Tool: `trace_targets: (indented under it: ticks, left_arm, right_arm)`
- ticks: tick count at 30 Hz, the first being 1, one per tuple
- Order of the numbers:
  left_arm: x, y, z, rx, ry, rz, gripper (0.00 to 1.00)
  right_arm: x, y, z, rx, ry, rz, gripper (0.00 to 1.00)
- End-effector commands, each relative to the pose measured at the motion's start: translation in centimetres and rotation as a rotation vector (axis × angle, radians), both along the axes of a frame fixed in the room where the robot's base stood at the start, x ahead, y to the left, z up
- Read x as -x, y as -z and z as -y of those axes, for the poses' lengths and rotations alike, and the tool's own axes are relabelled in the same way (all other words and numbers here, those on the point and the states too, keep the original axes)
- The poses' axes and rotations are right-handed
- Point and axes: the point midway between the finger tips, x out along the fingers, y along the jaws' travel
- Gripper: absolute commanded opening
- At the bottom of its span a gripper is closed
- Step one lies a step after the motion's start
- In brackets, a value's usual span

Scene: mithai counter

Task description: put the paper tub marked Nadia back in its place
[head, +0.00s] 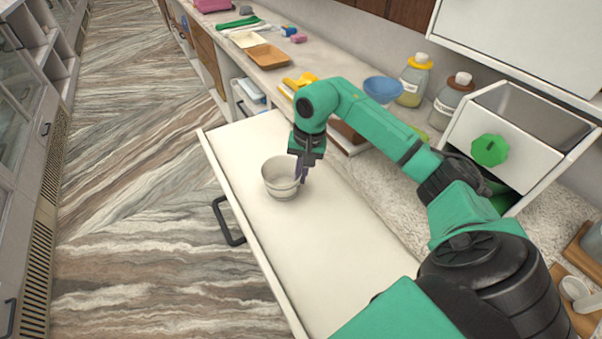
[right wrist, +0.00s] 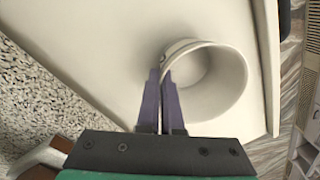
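A white paper tub (head: 281,180), round and open at the top, stands upright in the pulled-out white drawer (head: 330,240). It looks empty, and it also shows in the right wrist view (right wrist: 215,85). A small dark mark shows near its rim, but I can read no name. My right gripper (head: 301,172) points down at the tub's right side. In the right wrist view its two purple fingers (right wrist: 161,95) are close together with the tub's wall between them, one inside and one outside. My left gripper is out of view.
The drawer's floor around the tub is bare. A speckled counter (head: 400,200) runs along the right, with a blue bowl (head: 382,90), bottles (head: 414,80) and trays (head: 267,56). A small open drawer with a green knob (head: 490,150) juts out at the right.

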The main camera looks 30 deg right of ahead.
Motion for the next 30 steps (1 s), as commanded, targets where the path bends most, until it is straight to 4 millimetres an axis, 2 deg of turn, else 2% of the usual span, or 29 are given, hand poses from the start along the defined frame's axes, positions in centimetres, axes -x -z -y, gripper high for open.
trace_targets:
  ticks: [1, 3, 12, 16, 20, 25, 28, 30]
  left_arm:
    - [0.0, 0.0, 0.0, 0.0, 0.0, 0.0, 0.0]
    - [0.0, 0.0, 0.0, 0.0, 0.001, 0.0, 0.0]
    - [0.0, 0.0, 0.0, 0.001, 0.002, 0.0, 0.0]
    - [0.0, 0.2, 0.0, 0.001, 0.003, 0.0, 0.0]
    - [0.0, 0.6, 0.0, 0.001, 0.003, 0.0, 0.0]
    - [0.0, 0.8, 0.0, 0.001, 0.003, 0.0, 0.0]
    - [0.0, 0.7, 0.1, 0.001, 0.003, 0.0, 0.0]
    - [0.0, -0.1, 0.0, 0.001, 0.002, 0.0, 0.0]
  right_arm:
    - [0.0, 0.0, 0.0, 0.0, 0.0, 0.0, 0.14]
    - [0.0, 0.0, 0.0, 0.0, 0.0, 0.0, 0.38]
    - [0.0, -0.1, 0.0, -0.001, 0.0, 0.001, 0.38]
    - [0.0, -1.1, 0.1, 0.0, 0.0, 0.004, 0.38]
    - [0.2, -3.8, 0.4, 0.001, 0.002, 0.007, 0.38]
    - [0.6, -8.9, 0.9, 0.002, 0.001, 0.008, 0.38]
    - [0.9, -11.6, 1.1, -0.001, 0.002, 0.007, 0.38]
    - [1.0, -13.4, 1.3, 0.001, 0.001, 0.004, 0.38]
